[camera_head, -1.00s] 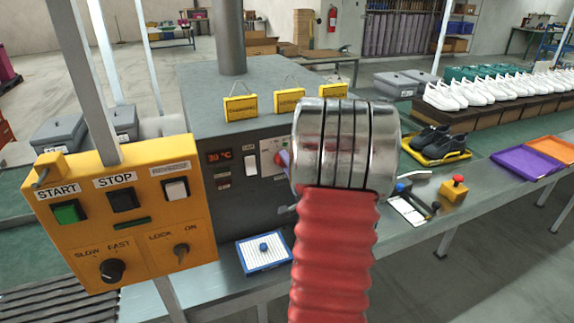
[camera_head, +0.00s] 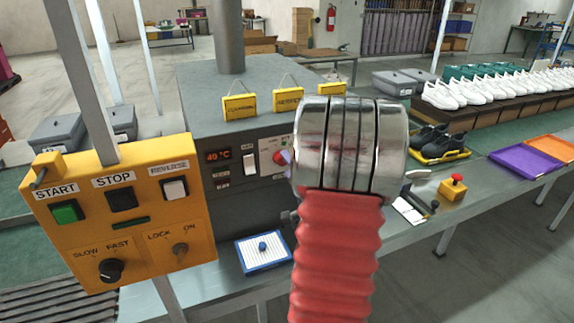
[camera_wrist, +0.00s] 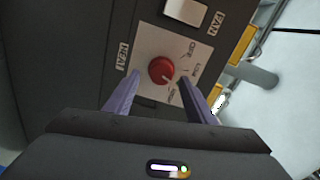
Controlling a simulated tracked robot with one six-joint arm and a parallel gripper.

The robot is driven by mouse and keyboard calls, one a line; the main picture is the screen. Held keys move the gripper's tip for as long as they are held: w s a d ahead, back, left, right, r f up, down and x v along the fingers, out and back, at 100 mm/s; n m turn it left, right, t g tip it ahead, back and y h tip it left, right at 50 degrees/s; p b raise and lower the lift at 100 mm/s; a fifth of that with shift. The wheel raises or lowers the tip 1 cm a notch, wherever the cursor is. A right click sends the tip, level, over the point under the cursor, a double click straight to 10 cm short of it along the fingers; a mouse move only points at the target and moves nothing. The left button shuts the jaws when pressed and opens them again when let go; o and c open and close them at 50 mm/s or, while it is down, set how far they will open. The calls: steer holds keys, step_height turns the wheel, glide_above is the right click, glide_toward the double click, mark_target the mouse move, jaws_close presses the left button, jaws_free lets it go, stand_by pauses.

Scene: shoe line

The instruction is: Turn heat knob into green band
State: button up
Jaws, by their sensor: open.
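The red heat knob (camera_wrist: 161,70) sits on a white plate (camera_wrist: 147,52) on the dark machine front, next to a HEAT label. A small white mark on the knob faces the lower right, towards the printed settings. My gripper (camera_wrist: 160,79) is open, its two purple fingers on either side of the knob; contact cannot be told. In the head view the knob (camera_head: 279,157) shows just left of my metal wrist, which hides part of the plate. The red display (camera_head: 217,156) reads 40 °C. I cannot make out a green band.
A white FAN switch (camera_wrist: 186,12) is close beside the knob plate. Yellow hanging signs (camera_head: 288,100) are above the panel. A yellow control box (camera_head: 135,225) stands at the left. A blue-edged tray (camera_head: 263,252) lies below, and a red-topped button box (camera_head: 453,187) at the right.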

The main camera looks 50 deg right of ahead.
steer(key=v, duration=1.1)
steer(key=shift+s, duration=0.3)
steer(key=shift+a+f, duration=0.1)
steer(key=shift+a, duration=0.05)
